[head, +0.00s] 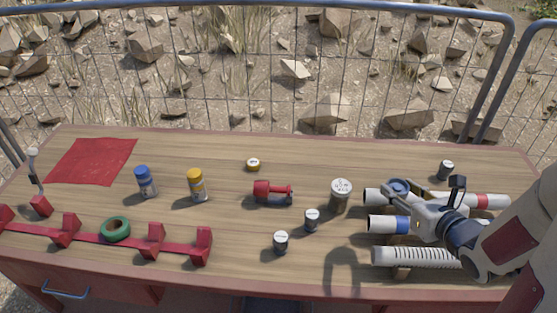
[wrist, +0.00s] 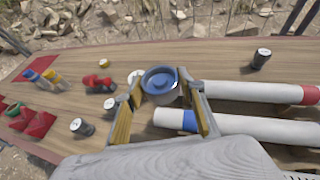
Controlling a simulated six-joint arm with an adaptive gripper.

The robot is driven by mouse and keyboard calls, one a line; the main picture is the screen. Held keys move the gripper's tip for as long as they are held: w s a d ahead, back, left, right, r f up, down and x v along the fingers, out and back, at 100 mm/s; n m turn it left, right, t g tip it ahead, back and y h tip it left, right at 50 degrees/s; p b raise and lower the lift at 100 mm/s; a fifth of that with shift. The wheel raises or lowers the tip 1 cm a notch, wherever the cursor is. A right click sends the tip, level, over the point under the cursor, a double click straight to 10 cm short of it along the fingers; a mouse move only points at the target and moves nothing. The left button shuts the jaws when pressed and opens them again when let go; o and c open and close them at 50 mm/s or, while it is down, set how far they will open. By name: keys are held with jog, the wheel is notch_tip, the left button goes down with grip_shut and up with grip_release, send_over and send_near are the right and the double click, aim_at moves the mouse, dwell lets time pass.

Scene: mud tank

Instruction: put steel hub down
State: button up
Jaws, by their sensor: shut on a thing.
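The steel hub (wrist: 161,86) is a short grey round piece with a blue top face and a raised centre. It sits between the two fingers of my gripper (wrist: 163,80), which is shut on it. In the head view the hub (head: 399,187) shows at the tip of my gripper (head: 402,192), over the left ends of the white pipes at the right of the table. My gripper hides part of it there. I cannot tell whether there is a gap beneath it.
The red-banded pipe (head: 483,201), blue-banded pipe (head: 384,224) and ribbed tube (head: 415,257) lie close by. A labelled jar (head: 341,195) stands just left. Small dark cans (head: 311,220) and a red tool (head: 272,191) are further left. Bare wood (head: 310,163) shows behind.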

jog(key=shift+w+a+r, duration=0.1)
jog(key=shift+w+r, duration=0.15)
jog(key=shift+w, duration=0.3)
jog(key=w+a+r+n+g+y, duration=0.1)
jog(key=w+a+n+g+y, duration=0.2)
jog(key=w+a, duration=0.45)
jog(key=w+a+r+n+g+y, duration=0.15)
jog(key=w+a+n+y, duration=0.3)
jog(key=w, duration=0.55)
jog(key=w+a+f+n+g+y, duration=0.1)
jog(key=a+f+n+g, duration=0.2)
jog(key=a, duration=0.6)
jog(key=w+a+f+n+g+y, duration=0.1)
jog(key=a+f+n+g, duration=0.3)
jog(key=a+f, duration=0.3)
jog(key=shift+w+a+f+g, duration=0.35)
jog(key=shift+a+g, duration=0.3)
jog(key=shift+a, duration=0.5)
jog(key=shift+s, duration=0.1)
jog(key=shift+f, duration=0.2)
jog(key=shift+f, duration=3)
